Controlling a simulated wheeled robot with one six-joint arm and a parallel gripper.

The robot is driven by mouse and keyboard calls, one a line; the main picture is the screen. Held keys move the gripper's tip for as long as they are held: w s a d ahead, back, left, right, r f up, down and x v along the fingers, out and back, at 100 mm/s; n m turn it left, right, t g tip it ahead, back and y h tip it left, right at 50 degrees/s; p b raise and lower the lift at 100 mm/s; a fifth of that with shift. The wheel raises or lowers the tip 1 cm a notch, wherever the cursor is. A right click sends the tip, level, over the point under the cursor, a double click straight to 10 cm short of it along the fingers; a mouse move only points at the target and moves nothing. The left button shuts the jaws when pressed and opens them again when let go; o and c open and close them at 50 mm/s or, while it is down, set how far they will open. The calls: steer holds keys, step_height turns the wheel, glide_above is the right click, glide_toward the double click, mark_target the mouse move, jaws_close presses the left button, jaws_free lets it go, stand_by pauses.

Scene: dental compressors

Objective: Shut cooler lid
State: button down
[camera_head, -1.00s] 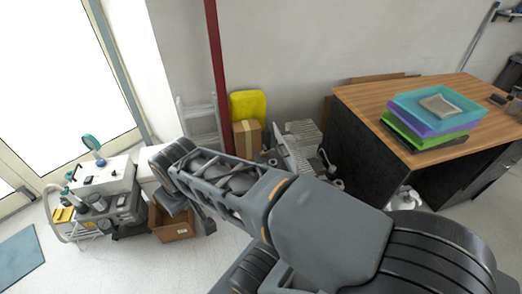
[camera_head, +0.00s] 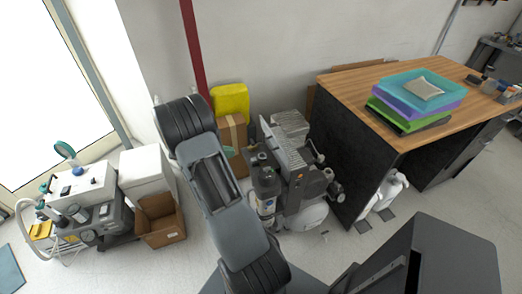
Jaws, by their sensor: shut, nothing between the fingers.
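A white box-shaped container (camera_head: 146,172), which looks like the cooler, stands on the floor at the left, behind an open cardboard box. Its pale top looks flat, but at this size I cannot tell whether the lid is fully down. My arm rises from the bottom middle to a dark joint to the right of the white container. My gripper is not visible in this view.
An open cardboard box (camera_head: 160,220) stands in front of the white container. Medical equipment (camera_head: 88,205) is at its left. Compressors (camera_head: 290,175) stand right of my arm. A wooden desk (camera_head: 345,88) with stacked trays (camera_head: 415,100) is at right.

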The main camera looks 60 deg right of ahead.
steer(key=d+r+p+x, duration=0.1)
steer(key=r+p+x, duration=0.1)
steer(key=x, duration=1.1)
steer(key=shift+s+d, duration=0.4)
steer(key=shift+r, duration=0.15)
steer(key=shift+r+p, duration=0.15)
steer(key=shift+p, duration=0.2)
steer(key=shift+s+d+r+p, duration=0.15)
steer(key=shift+d+r+p, duration=0.1)
steer(key=shift+p, duration=0.15)
steer(key=shift+n, duration=0.3)
